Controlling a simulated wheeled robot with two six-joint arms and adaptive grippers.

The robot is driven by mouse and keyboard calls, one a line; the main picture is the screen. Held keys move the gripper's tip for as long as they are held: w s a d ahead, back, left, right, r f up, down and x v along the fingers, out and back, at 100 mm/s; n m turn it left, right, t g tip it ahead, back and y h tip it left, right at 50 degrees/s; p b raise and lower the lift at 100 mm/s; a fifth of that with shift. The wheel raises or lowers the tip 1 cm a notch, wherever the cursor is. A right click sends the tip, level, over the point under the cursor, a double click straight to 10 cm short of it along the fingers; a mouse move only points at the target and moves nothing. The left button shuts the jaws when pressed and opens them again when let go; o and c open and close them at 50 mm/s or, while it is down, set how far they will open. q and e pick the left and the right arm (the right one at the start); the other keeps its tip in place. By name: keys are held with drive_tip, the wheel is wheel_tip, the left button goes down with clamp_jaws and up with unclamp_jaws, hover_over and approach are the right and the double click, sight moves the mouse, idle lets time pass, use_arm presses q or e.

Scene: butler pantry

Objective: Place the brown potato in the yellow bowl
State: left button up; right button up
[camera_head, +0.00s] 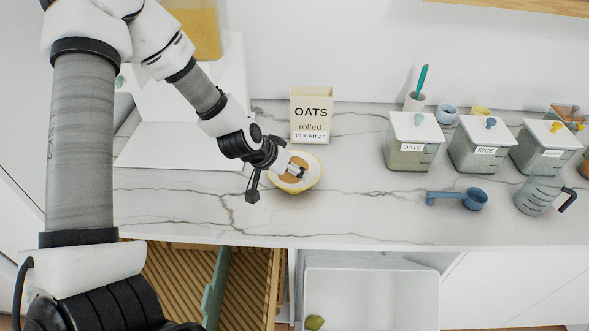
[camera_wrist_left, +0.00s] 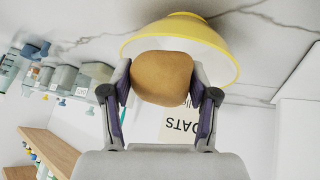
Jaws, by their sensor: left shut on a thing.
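The brown potato (camera_wrist_left: 162,77) sits between the two fingers of my left gripper (camera_wrist_left: 163,90), which is shut on it. In the head view the potato (camera_head: 289,177) shows over the yellow bowl, partly covered by the gripper (camera_head: 292,172). The yellow bowl (camera_head: 316,170) stands on the marble counter in front of the oats box. In the left wrist view the bowl (camera_wrist_left: 222,48) is right beyond the potato. I cannot tell whether the potato touches the bowl. My right gripper is in neither view.
The oats box (camera_head: 311,117) stands just behind the bowl. Labelled canisters (camera_head: 411,154), a blue scoop (camera_head: 462,199) and a measuring jug (camera_head: 537,196) are to the right. The marble counter (camera_head: 370,225) is clear in front. An open drawer (camera_head: 255,275) lies below.

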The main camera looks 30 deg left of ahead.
use_arm(q)
drive_tip(key=shift+w+f, duration=0.4)
drive_tip(key=shift+s+a+f, duration=0.1)
drive_tip(key=shift+s+f, duration=0.05)
drive_tip(key=shift+s, duration=0.15)
drive_tip(key=shift+w+f+b, duration=0.15)
drive_tip(key=shift+f+b, duration=0.15)
drive_tip(key=shift+f, duration=0.15)
drive_tip(key=o, duration=1.3)
drive_tip(key=shift+r, duration=0.1)
